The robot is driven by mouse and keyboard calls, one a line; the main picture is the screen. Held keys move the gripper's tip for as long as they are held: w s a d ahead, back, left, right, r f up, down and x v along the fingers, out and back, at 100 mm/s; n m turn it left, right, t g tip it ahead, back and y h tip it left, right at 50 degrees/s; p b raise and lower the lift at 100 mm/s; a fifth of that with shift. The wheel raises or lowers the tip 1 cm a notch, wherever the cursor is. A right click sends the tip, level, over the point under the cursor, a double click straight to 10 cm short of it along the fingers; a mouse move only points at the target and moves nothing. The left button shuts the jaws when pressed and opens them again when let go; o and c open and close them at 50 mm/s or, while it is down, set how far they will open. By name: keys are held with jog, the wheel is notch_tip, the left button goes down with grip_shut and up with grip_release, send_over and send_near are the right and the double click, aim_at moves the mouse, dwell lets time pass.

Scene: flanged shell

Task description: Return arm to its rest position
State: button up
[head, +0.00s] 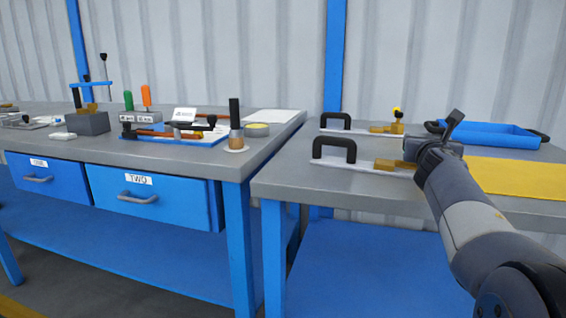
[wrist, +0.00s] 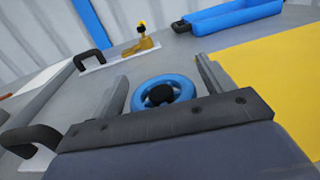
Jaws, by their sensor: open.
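My arm reaches in from the right in the head view. My gripper (head: 448,132) is over the right-hand workbench (head: 300,185), near a brass-coloured fixture on a white plate. In the wrist view my gripper (wrist: 162,78) is open, with its two fingers spread apart. A blue ring with a black centre (wrist: 178,84) shows between and beyond the fingers. I cannot tell whether they touch it. Part of it is hidden by the gripper body. In the head view I do not make out this ring.
White plates with black handles (head: 335,150) and brass parts lie on the right bench. A blue tray (head: 490,134) and a yellow mat (head: 515,176) are beside them. The left bench (head: 200,160) carries several tools, with blue drawers (head: 150,198) below.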

jog(key=shift+r+n+t+y+p, duration=0.25)
jog(key=shift+n+y+p, duration=0.2)
jog(key=shift+y+p, duration=0.35)
jog(key=shift+r+n+t+y+p, duration=0.2)
jog(key=shift+n+y+p, duration=0.3)
jog(key=shift+p, duration=0.5)
jog(key=shift+f+n+y+p, duration=0.1)
jog(key=shift+n+y+p, duration=0.25)
jog(key=shift+p, duration=0.45)
jog(key=shift+a+y+p, duration=0.1)
jog(key=shift+y+p, duration=0.4)
jog(key=shift+y, duration=0.05)
jog(key=shift+a+f+n+t, duration=0.1)
jog(key=shift+f+n+t, duration=0.15)
jog(key=shift+n, duration=0.15)
jog(key=shift+r, duration=0.1)
